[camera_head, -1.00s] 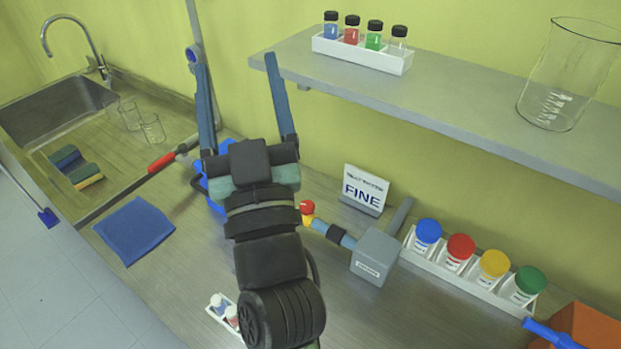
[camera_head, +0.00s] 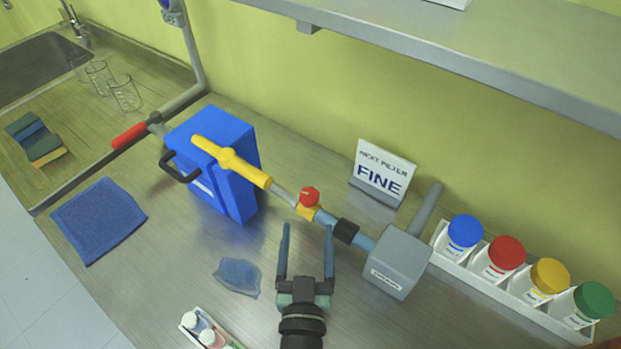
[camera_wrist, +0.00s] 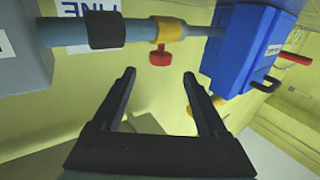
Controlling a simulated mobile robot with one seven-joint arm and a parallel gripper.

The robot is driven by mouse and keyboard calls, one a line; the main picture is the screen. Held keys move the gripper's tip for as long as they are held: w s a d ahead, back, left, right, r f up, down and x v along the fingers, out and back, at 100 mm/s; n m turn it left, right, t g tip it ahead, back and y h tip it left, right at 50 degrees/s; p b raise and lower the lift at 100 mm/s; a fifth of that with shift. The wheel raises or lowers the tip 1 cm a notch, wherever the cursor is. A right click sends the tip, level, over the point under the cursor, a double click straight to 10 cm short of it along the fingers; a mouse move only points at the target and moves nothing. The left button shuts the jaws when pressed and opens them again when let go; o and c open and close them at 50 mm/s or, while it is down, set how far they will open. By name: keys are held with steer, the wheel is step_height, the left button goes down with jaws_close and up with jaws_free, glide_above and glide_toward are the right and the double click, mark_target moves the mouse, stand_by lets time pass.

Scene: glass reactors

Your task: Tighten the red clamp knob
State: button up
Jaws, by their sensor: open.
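The red clamp knob (camera_head: 309,196) sits on a yellow clamp (camera_head: 304,212) around the pipe between the blue box and the grey box. In the wrist view the red knob (camera_wrist: 160,58) shows beyond and between my fingertips, beside the yellow clamp (camera_wrist: 171,28). My gripper (camera_head: 306,230) is open and empty, with its two fingers pointing toward the pipe. It is in front of the knob and apart from it. In the wrist view my gripper (camera_wrist: 160,75) has its fingers spread, with nothing between them.
A blue box (camera_head: 222,158) with a yellow handle (camera_head: 230,160) stands left of the clamp. A grey box (camera_head: 398,262) and a "FINE" sign (camera_head: 382,178) are to the right and behind. A blue cloth (camera_head: 238,277) lies left of my gripper. A shelf (camera_head: 470,50) overhangs the back.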

mark_target(310, 188)
steer(key=w, duration=1.2)
steer(key=shift+w+d+r+b, duration=0.1)
steer(key=shift+w+d+b, duration=0.15)
steer(key=shift+b, duration=0.15)
jaws_close()
